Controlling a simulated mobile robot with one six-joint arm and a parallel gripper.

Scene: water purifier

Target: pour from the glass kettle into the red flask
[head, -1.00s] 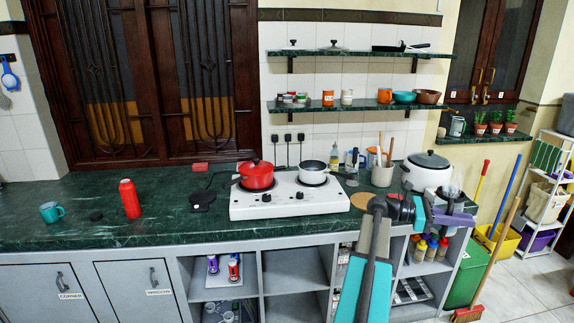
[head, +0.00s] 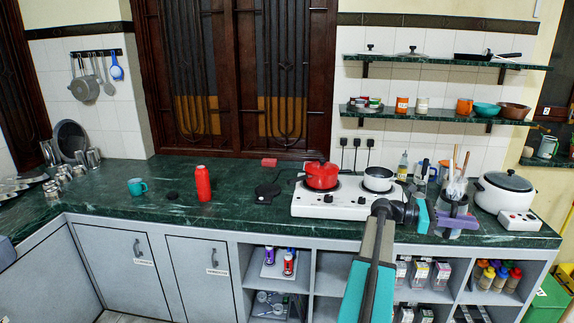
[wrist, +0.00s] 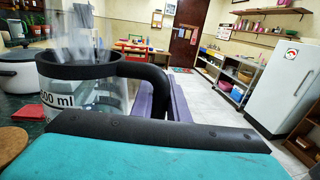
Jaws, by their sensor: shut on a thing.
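The red flask (head: 203,184) stands upright on the green counter, left of the middle in the head view. My gripper (head: 458,220) is at the right, in front of the counter's stove side, well apart from the flask. It is shut on the glass kettle (head: 453,204), which is partly hidden and looks about upright. In the wrist view the kettle (wrist: 85,95) shows clear glass, a dark rim, a black handle and a "600 ml" label. Purple finger parts (wrist: 160,97) are beside the handle; the exact contact is hidden.
A white stove (head: 325,208) with a red pot (head: 321,175) and a pan (head: 378,179) stands between flask and gripper. A teal mug (head: 137,186) and black disc (head: 172,195) lie near the flask. A white cooker (head: 505,192) is at the right.

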